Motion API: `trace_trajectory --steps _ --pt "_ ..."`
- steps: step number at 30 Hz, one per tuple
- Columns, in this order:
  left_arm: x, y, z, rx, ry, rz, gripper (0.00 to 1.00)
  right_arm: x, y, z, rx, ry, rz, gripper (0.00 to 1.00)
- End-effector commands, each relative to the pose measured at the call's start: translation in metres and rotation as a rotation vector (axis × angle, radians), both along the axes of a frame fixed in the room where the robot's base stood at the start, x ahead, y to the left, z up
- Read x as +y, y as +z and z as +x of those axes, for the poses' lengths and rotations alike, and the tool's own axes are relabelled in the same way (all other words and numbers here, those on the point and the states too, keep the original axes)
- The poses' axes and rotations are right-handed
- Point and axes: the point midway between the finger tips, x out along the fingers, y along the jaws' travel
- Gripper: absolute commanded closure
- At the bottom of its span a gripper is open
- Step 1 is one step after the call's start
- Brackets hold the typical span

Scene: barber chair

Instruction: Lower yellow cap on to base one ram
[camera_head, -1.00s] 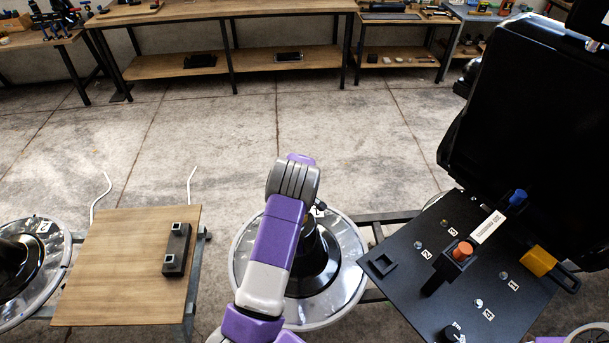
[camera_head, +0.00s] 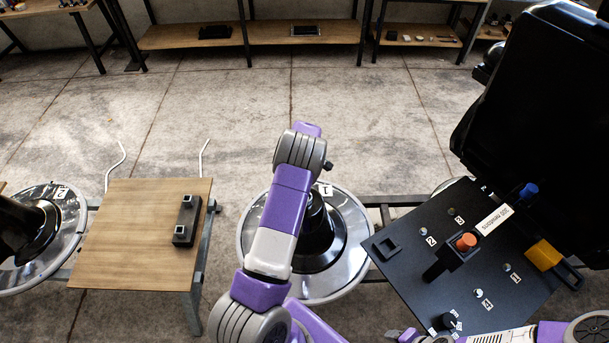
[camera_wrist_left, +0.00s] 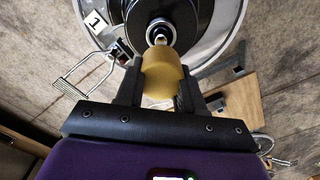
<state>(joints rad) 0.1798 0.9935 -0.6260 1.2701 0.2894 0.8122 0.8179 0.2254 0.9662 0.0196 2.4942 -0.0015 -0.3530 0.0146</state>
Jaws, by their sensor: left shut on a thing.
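My left gripper (camera_wrist_left: 160,82) is shut on the yellow cap (camera_wrist_left: 160,72), with a dark finger on each side of it. In the left wrist view, the shiny tip of the base one ram (camera_wrist_left: 160,32) shows just beyond the cap, nearly in line with it. I cannot tell whether cap and ram touch. In the head view, base one (camera_head: 352,273) is a round metal plate labelled 1, with a dark ram column (camera_head: 322,245) at its middle. My left wrist hides the cap and fingers there. My right gripper cannot be made out at the lower right edge.
A wooden board (camera_head: 130,235) with a black block (camera_head: 186,222) stands left of base one. Another round base (camera_head: 65,215) is further left. A black control panel (camera_head: 400,262) with an orange button (camera_head: 466,241) and a yellow part (camera_head: 543,254) is on the right.

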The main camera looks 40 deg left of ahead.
Motion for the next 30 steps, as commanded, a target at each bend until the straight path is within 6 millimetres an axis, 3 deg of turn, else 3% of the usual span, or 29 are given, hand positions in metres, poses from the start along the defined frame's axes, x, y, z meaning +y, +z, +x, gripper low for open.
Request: trace_trajectory --steps 21,30 --pt "-0.003 -0.072 0.002 0.000 -0.006 0.001 0.91 0.000 -0.046 0.002 -0.005 -0.001 0.000 0.54" --pt "-0.001 -0.080 0.001 0.000 -0.003 0.000 0.91 0.000 -0.052 0.002 -0.004 0.000 -0.001 0.54"
